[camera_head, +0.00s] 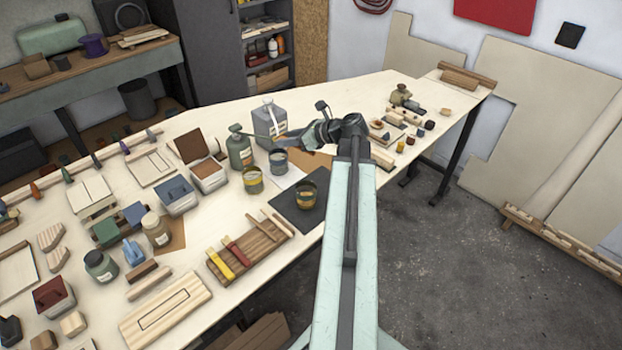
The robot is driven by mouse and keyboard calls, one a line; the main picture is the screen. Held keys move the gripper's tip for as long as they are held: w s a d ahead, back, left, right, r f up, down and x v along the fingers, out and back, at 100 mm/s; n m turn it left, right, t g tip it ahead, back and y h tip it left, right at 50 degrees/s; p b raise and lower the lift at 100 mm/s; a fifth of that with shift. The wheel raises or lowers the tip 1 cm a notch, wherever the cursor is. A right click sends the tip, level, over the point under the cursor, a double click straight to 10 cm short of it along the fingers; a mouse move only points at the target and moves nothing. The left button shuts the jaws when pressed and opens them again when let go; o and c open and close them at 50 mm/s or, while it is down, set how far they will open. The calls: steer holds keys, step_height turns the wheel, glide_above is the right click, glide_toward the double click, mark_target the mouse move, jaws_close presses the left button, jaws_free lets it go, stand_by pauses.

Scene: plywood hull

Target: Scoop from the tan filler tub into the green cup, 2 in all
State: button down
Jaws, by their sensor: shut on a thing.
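My gripper (294,141) is above the middle of the bench, beside the grey can. It is shut on a small grey tool, perhaps a scoop; its shape is unclear at this size. An open tub (208,180) with tan-brown filler and a raised brown lid (189,146) stands to the left of my gripper. A dark olive-green cup (306,197) with an orange band stands upright on a dark mat, below my gripper in the picture. I cannot make out the cup's contents or whether the tool carries filler.
A yellow-banded cup (253,184), a grey cup (278,162), a green bottle (239,150) and a tall grey can (269,122) crowd close by. The dark mat (288,211) lies at the bench's front edge. A slotted wooden rack (247,252) stands at its left.

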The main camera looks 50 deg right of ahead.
steer(key=s+f+m+t+y+b, duration=0.1)
steer(key=s+f+m+y+b, duration=0.3)
steer(key=b, duration=0.6)
steer(key=s+a+f+m+t+y+b, duration=0.1)
steer(key=s+f+m+t+y+b, duration=0.1)
steer(key=s+f+m+y+b, duration=0.2)
steer(key=s+m+b, duration=0.3)
steer(key=b, duration=0.3)
steer(key=shift+s+f+t+b, duration=0.3)
steer(key=shift+s+f+b, duration=0.1)
stand_by(0.9)
